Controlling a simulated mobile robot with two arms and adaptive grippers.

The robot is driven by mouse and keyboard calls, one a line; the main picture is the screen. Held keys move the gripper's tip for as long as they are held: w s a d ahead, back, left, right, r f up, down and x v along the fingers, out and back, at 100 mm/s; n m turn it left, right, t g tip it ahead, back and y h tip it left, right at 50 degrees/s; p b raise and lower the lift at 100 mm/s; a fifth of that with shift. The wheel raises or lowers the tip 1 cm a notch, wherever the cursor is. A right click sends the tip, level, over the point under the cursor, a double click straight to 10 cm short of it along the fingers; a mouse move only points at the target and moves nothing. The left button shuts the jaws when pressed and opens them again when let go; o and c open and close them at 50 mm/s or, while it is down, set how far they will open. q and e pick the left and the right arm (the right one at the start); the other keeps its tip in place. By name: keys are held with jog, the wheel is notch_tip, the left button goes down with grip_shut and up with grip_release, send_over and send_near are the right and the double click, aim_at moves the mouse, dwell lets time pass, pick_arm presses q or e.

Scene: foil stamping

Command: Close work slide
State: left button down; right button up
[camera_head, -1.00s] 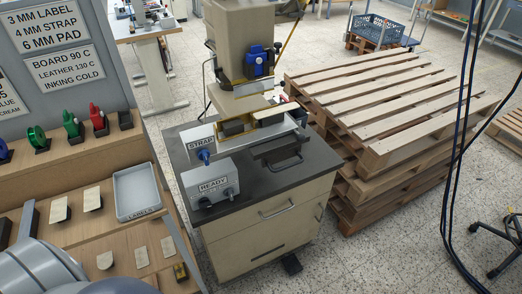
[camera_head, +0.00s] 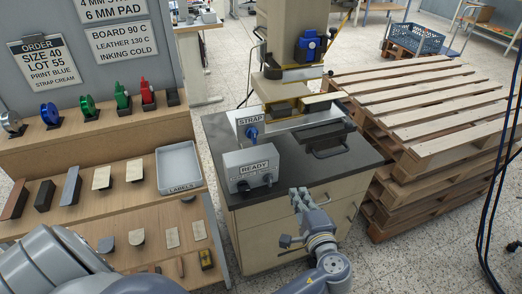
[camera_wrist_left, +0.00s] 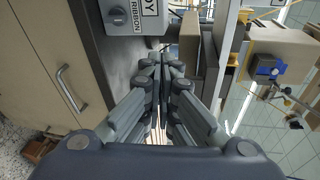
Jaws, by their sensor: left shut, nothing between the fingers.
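The foil stamping press (camera_head: 280,60) stands on a dark-topped cabinet. Its work slide (camera_head: 322,131), a dark plate with a bar handle (camera_head: 332,149) at its front, sticks out from under the press head toward the cabinet's front edge. My left gripper (camera_head: 296,192) is in front of the cabinet's front edge, below and to the left of the handle, and apart from it. In the left wrist view its fingers (camera_wrist_left: 164,62) are together with nothing between them. The slide's handle is not clear in that view. My right gripper is not in view.
A READY control box (camera_head: 250,168) and a STRAP box (camera_head: 250,125) stand left of the slide; the READY box also shows in the wrist view (camera_wrist_left: 133,15). Stacked pallets (camera_head: 405,140) stand close on the right. A wooden shelf (camera_head: 110,225) with a labels tray (camera_head: 181,186) is on the left.

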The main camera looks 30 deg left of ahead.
aim_at(250, 108)
pick_arm(q)
jog(key=s+a+r+n+y, duration=0.2)
jog(key=s+r+n+y, duration=0.1)
jog(key=r, duration=0.7)
jog(key=shift+g, duration=0.3)
jog(key=p+x, duration=0.3)
jog(key=x, duration=0.9)
jog(key=shift+w+a+r+p, duration=0.1)
jog(key=shift+a+r+p, duration=0.1)
jog(key=shift+a+p, duration=0.15)
jog(key=shift+w+a+f, duration=0.1)
jog(key=shift+w+a, duration=0.25)
jog(key=shift+a, duration=0.1)
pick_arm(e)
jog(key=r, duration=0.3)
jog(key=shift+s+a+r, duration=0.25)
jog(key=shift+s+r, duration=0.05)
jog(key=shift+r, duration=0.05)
pick_arm(q)
jog(key=b+x, duration=0.7)
jog(key=x, duration=1)
jog(key=shift+a, duration=0.15)
jog(key=shift+w+a+r, duration=0.1)
jog(key=shift+a+r, duration=0.05)
jog(key=shift+r, duration=0.35)
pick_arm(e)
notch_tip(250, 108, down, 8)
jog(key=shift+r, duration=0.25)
